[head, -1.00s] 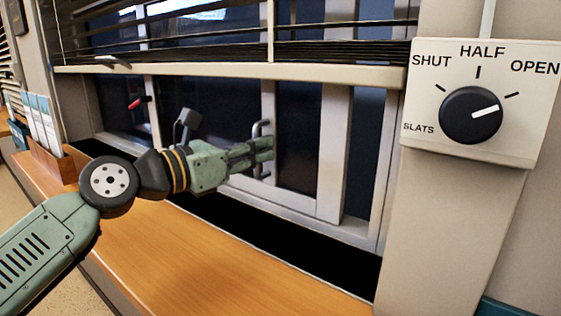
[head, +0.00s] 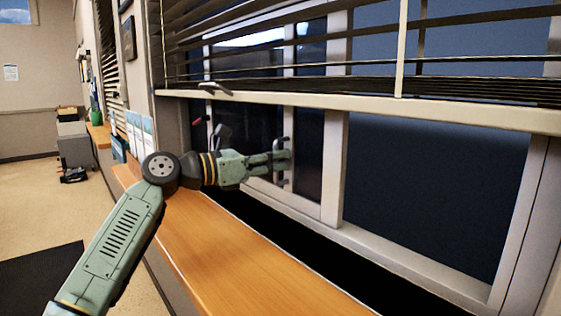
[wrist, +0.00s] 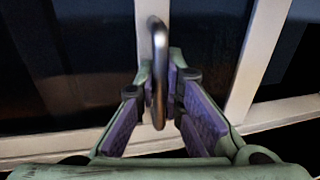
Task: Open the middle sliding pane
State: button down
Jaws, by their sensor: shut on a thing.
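The middle sliding pane (head: 308,165) stands in the window's pale frame, below the blind. Its upright metal pull handle (head: 284,143) is on a pale stile. My gripper (head: 281,160) is closed around that handle, and the wrist view shows the handle (wrist: 159,65) between my two fingers (wrist: 160,105). To the right of the pane's pale uprights, a wide dark area (head: 430,190) reaches to the right-hand jamb (head: 517,225). Part of the pane's left side is hidden behind my gripper.
The blind's bottom rail (head: 400,109) hangs just above my gripper. A wooden sill (head: 235,250) runs below the window. Leaflets in a holder (head: 138,135) stand on the left of the sill. Open floor (head: 60,215) lies to the left.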

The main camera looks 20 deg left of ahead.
jog(key=c, duration=2)
grip_release()
jog(key=shift+o, duration=0.2)
jog(key=v, duration=1.2)
